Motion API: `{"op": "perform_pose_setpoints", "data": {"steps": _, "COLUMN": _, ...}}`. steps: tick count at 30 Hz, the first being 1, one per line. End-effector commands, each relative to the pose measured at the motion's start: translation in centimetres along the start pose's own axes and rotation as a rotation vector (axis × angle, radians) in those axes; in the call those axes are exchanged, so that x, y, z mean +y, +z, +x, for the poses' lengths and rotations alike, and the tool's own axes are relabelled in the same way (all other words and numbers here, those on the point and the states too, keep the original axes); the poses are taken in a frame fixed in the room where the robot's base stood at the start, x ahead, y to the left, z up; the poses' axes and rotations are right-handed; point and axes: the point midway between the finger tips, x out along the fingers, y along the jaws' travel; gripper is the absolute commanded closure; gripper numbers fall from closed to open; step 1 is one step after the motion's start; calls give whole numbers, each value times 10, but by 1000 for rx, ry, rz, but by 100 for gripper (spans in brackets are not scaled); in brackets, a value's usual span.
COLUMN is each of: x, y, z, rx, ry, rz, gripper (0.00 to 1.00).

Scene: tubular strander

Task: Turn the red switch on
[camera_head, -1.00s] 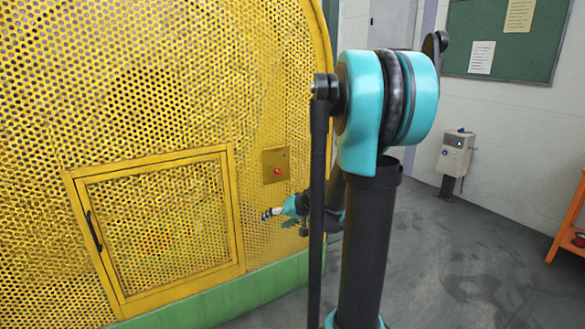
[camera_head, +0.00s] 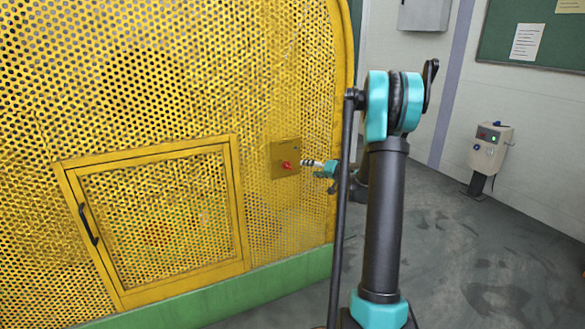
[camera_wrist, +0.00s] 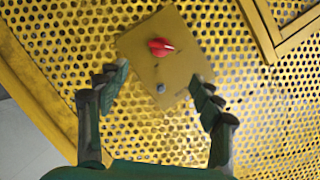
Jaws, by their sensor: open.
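The red switch (camera_head: 287,165) is a small red knob on a yellow square plate (camera_head: 277,150) fixed to the perforated yellow guard. My gripper (camera_head: 306,163) is just right of the switch in the head view. In the wrist view my gripper (camera_wrist: 158,84) is open, its two fingers apart on either side of the plate's lower part. Nothing is between the fingers, and whether they touch the plate is unclear.
A framed mesh door (camera_head: 150,220) with a black handle (camera_head: 88,224) is left of the switch plate. A green base (camera_head: 290,275) runs along the guard's foot. A grey control box (camera_head: 490,148) stands at the right wall. The floor between is clear.

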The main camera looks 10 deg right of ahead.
Motion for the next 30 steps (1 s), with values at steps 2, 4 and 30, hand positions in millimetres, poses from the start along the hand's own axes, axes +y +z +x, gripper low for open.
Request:
{"op": "perform_pose_setpoints", "data": {"steps": 2, "x": -1, "y": 1, "z": 18, "rx": -3, "ry": -2, "rz": 0, "gripper": 34}}
{"op": "perform_pose_setpoints", "data": {"steps": 4, "x": -1, "y": 1, "z": 32, "rx": -2, "ry": -2, "rz": 0, "gripper": 34}}
{"op": "perform_pose_setpoints", "data": {"steps": 30, "x": 0, "y": 1, "z": 126, "rx": -1, "ry": 0, "rz": 1, "gripper": 34}}
